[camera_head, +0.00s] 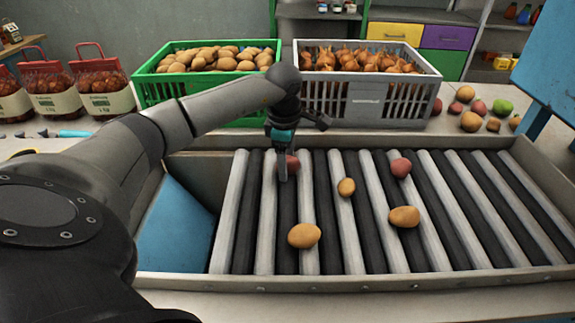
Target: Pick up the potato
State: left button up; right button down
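Several potatoes lie apart on the roller conveyor (330,258). A large yellow-brown potato (304,236) is near the front, left of centre. Another yellow-brown potato (404,216) lies to its right. A small yellow potato (346,187) is near the middle. A reddish potato (401,168) lies towards the back right. Another reddish potato (291,163) is at the back left, partly hidden by my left gripper (283,178). This gripper points down over the rollers, right at that potato. I cannot tell whether it touches it or how far its fingers are apart. My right gripper is not in view.
A green crate of potatoes (144,88) and a grey crate of onions (365,101) stand behind the conveyor. Red net sacks (100,80) stand at the back left. Loose produce (470,121) lies at the back right, near a blue panel (548,65). The right rollers are clear.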

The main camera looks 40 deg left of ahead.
pick_arm(q)
jog(key=c, duration=1)
jog(key=shift+r, duration=0.1)
jog(key=shift+c, duration=0.2)
